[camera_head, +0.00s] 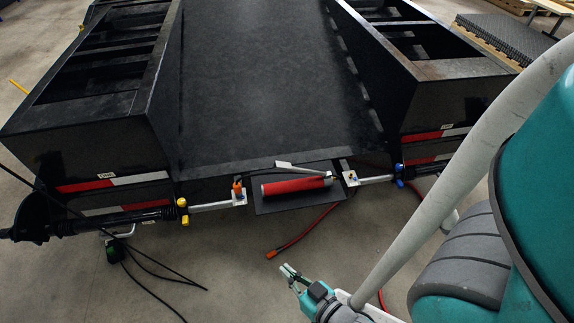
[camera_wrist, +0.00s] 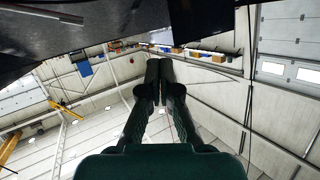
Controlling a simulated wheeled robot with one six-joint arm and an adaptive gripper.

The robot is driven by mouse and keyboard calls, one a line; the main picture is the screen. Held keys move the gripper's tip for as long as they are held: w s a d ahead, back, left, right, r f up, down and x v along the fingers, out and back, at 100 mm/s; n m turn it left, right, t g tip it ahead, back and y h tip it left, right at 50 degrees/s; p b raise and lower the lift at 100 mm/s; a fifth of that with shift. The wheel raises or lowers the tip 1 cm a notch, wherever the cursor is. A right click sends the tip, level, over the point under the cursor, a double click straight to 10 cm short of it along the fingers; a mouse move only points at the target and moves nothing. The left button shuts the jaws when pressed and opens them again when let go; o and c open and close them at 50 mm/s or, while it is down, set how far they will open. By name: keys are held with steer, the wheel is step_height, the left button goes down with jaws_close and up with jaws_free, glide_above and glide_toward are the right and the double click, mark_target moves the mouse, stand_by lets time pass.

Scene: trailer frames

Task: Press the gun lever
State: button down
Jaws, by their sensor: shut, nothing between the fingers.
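A red cylinder (camera_head: 297,184), which looks like the gun's grip, lies on a dark plate (camera_head: 268,205) at the front of the black trailer frame. A thin pale lever (camera_head: 300,169) runs just above and behind the cylinder. My gripper (camera_head: 288,270) is in front of the plate, nearer the camera, and clear of both lever and cylinder. In the wrist view its two fingers (camera_wrist: 158,68) are together with nothing between them. The wrist view looks up at the hall; I cannot make out the lever there.
The black trailer frame (camera_head: 270,80) fills the back. A red hose with an orange end (camera_head: 272,253) lies on the floor near my gripper. Black cables (camera_head: 150,270) trail at the left. White rods (camera_head: 210,206) with yellow and blue fittings flank the plate. The front floor is mostly clear.

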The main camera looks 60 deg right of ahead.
steer(key=w+d+f+m+g+h, duration=0.1)
steer(key=w+d+f+m+h, duration=0.1)
steer(key=w+d, duration=0.4)
steer(key=w+d+f+m+h, duration=0.1)
steer(key=w+d+f+m, duration=0.15)
steer(key=d, duration=0.55)
steer(key=w+d+r+m+g+h, duration=0.1)
steer(key=w+d+m, duration=0.1)
steer(key=d, duration=0.7)
steer(key=w+d+r+m+g+h, duration=0.1)
steer(key=w+d+h, duration=0.1)
steer(key=d, duration=0.7)
steer(key=shift+w+m, duration=0.35)
steer(key=shift+w, duration=0.15)
